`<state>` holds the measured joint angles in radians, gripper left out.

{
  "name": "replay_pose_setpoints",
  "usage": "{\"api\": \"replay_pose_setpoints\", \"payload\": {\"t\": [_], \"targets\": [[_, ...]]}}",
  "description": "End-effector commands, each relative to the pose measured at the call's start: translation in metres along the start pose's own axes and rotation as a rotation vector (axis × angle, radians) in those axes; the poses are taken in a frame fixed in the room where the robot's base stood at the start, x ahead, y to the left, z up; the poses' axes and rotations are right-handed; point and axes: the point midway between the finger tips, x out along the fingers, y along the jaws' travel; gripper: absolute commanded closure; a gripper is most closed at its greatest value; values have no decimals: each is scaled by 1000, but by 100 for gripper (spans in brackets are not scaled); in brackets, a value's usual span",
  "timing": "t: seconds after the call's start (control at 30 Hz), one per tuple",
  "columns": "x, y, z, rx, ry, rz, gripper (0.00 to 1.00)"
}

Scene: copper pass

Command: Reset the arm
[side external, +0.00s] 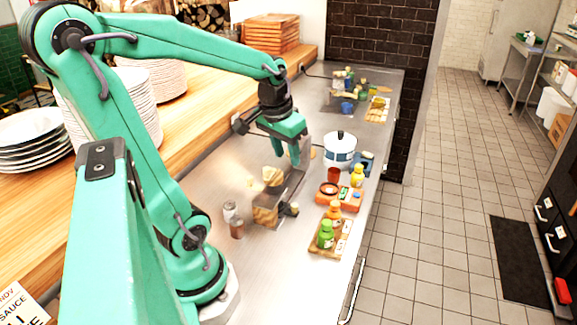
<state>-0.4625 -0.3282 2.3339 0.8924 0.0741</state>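My gripper (288,155) hangs from my green arm above the steel counter, pointing down. Its two fingers look apart, with nothing seen between them. Below it stands a clear-sided container (267,214) with tan pieces in it, and a tan piece (272,175) shows at its top. The gripper is above and slightly right of this container and looks clear of it. A white and blue pot with a lid (340,148) stands to the right of the gripper, apart from it.
Two small shakers (234,222) stand left of the container. Stacked plates (135,105) stand on the wooden shelf. The front left counter is bare.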

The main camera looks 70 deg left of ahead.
Motion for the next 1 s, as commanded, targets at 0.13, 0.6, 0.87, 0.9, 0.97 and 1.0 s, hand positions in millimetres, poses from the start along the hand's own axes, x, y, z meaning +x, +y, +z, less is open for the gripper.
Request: {"api": "replay_pose_setpoints", "payload": {"t": [0.13,0.6,0.87,0.9,0.97,1.0], "targets": [[-20,36,13,104,72,31,64],[-58,101,62,342,237,146,64],[-60,106,67,361,249,158,64],[-60,106,67,360,249,158,64],[-60,105,67,360,249,158,64],[-60,105,67,360,249,158,64]]}}
